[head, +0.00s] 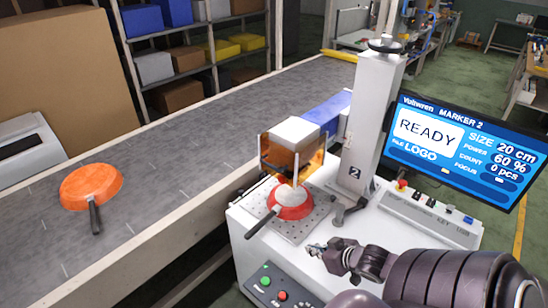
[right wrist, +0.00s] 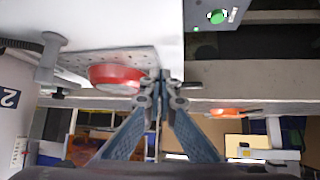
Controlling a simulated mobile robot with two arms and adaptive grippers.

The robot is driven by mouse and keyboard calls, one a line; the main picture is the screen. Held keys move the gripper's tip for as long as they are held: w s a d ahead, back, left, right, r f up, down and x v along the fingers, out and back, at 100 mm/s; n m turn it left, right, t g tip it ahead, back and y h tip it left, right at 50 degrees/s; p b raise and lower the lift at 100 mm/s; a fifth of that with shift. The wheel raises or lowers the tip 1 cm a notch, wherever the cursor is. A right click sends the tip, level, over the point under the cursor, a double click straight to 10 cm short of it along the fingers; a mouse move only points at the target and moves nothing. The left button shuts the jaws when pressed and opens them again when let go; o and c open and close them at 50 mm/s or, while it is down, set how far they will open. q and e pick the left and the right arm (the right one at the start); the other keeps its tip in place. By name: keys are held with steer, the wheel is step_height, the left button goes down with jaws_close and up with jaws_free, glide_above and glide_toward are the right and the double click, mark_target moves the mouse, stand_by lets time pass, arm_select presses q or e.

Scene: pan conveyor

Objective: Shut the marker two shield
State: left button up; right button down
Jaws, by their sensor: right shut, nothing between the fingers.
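The marker two shield (head: 312,166) is a clear orange guard around the white marking head, in the head view's middle. Its lower edge is above the plate, and the pan shows below it. A red pan (head: 291,206) lies on the perforated plate (head: 311,226), its dark handle pointing front left; it also shows in the right wrist view (right wrist: 115,77). My right gripper (head: 314,248) is shut and empty, in front of the plate and apart from the shield. Its fingertips (right wrist: 163,88) meet in the right wrist view. My left gripper is out of view.
An orange pan (head: 91,186) lies on the grey conveyor (head: 180,150) at left. The marker column (head: 368,125) stands right of the shield. A screen (head: 462,148) reads READY. A button box (head: 280,291) with green and red buttons is at the front.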

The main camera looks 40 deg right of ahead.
steer(key=w+d+r+t+y, duration=0.1)
steer(key=w+d+r, duration=0.2)
steer(key=r, duration=0.2)
steer(key=w+d+r+t, duration=0.2)
steer(key=w+d+r, duration=0.1)
steer(key=r, duration=0.2)
steer(key=t+y+p, duration=0.2)
steer(key=y, duration=0.1)
glide_toward(277, 162)
steer(key=s+a+r, duration=0.3)
steer(key=shift+b+x, duration=2.45)
steer(key=shift+x, duration=2.6)
steer(key=shift+d+r, duration=0.1)
steer(key=shift+r, duration=0.05)
